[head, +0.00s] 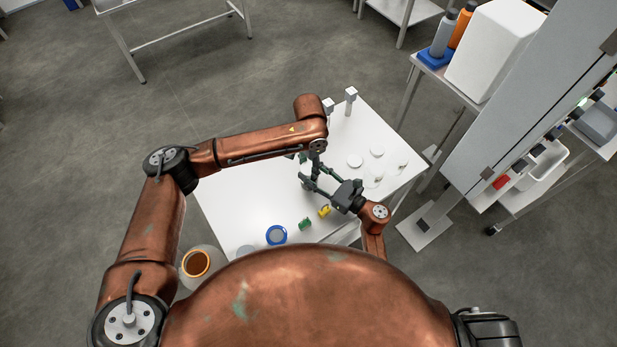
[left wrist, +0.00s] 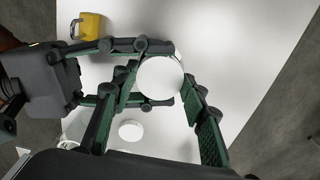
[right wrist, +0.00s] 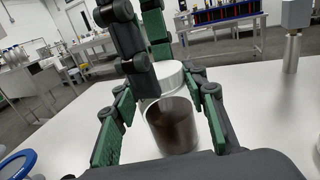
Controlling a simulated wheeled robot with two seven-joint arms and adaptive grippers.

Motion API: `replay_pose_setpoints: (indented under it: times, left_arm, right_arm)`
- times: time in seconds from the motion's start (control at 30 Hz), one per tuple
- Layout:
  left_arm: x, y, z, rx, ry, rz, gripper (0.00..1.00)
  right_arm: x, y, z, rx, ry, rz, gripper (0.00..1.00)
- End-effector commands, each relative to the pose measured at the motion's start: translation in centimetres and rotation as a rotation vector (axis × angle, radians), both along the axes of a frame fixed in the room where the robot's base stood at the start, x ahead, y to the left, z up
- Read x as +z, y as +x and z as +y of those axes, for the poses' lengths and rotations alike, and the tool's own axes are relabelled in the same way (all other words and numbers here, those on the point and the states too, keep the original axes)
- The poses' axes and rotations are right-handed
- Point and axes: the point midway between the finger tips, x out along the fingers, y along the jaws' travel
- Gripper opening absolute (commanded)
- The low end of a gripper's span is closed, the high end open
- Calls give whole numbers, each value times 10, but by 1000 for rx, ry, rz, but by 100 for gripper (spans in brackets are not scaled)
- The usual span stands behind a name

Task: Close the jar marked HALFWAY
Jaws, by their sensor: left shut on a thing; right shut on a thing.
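A clear jar (right wrist: 172,128) with dark brown contents stands upright in the right wrist view. A round white lid (right wrist: 168,74) is at its mouth; whether it is fully seated I cannot tell. My right gripper (right wrist: 165,112) is shut on the jar's body from the side. My left gripper (left wrist: 158,88) comes from above and is shut on the lid, which shows as a white disc in the left wrist view (left wrist: 160,77). In the head view my arms mostly hide the jar. No HALFWAY marking is readable.
Metal posts (head: 351,95) stand at the far edge. An orange-rimmed jar (head: 197,263) is at the near left.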

Motion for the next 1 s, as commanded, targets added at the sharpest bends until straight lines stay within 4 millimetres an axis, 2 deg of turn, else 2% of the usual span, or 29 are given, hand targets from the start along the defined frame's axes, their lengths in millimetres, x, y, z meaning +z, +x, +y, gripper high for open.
replay_pose_setpoints:
  times: [0.03, 0.07, 0.33, 0.6, 0.73, 0.87, 1.0]
  left_arm:
    - [0, 0, 0, 0, 0, 0, 12]
    - [0, 0, 0, 0, 0, 0, 41]
    - [0, 0, 0, 0, 0, 0, 59]
    - [0, 0, 0, 0, 0, 0, 60]
    - [8, 1, 0, 0, -1, -2, 60]
    - [27, 0, 0, -1, -1, -3, 60]
    - [58, 0, 0, -1, -2, -5, 60]
  right_arm:
    - [-10, -2, -2, -3, -11, 15, 0]
    - [-10, -2, -2, -3, -11, 15, 0]
    - [-10, -2, -2, -3, -11, 15, 0]
    - [-10, -2, -2, -3, -11, 15, 0]
    - [-10, -2, -2, -3, -11, 14, 0]
    - [-10, -2, -2, -3, -10, 15, 0]
    - [-10, -2, -2, -3, -11, 14, 0]
